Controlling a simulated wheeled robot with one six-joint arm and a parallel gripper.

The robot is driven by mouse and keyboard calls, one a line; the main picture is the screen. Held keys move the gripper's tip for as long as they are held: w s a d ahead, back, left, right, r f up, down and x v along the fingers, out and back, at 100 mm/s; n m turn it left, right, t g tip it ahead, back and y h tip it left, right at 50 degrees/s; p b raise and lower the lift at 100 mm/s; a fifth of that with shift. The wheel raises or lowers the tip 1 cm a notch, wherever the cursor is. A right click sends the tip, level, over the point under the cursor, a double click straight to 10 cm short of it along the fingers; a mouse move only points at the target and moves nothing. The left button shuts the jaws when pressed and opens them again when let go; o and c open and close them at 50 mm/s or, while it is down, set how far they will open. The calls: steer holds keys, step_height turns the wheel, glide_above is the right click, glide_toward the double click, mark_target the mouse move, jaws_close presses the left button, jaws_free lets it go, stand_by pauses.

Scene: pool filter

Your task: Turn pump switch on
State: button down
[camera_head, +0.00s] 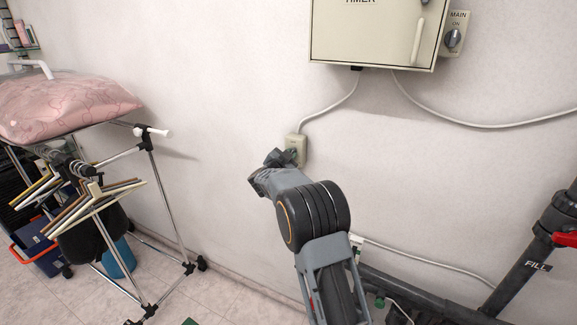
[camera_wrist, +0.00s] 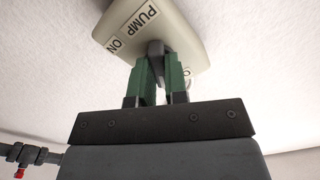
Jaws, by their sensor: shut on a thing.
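The pump switch box (camera_head: 296,149) is a small beige box on the wall below the timer cabinet. In the wrist view its plate (camera_wrist: 178,38) fills the top middle, with labels PUMP and ON; another label at the right is mostly hidden. A dark switch knob (camera_wrist: 156,49) stands out from the plate. My gripper (camera_wrist: 159,68) has its green fingers on either side of the knob and is shut on it. In the head view my gripper (camera_head: 282,157) is at the box, and my wrist partly hides the box and knob.
The timer cabinet (camera_head: 372,38) hangs above, with a MAIN switch (camera_head: 453,37) at its right. A grey cable (camera_head: 338,112) runs down to the pump box. A rack with hangers (camera_head: 150,165) stands left. Dark pipes (camera_head: 525,255) with a red handle are at lower right.

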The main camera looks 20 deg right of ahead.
steer(key=shift+f+m+b, duration=0.1)
steer(key=shift+m+b, duration=4.75)
steer(key=shift+m, duration=1.05)
steer(key=c, duration=1.1)
jaws_free()
steer(key=shift+c, duration=0.2)
steer(key=b+v, duration=0.2)
steer(key=v, duration=1.1)
steer(key=shift+s+a, duration=0.25)
steer(key=shift+a, duration=0.05)
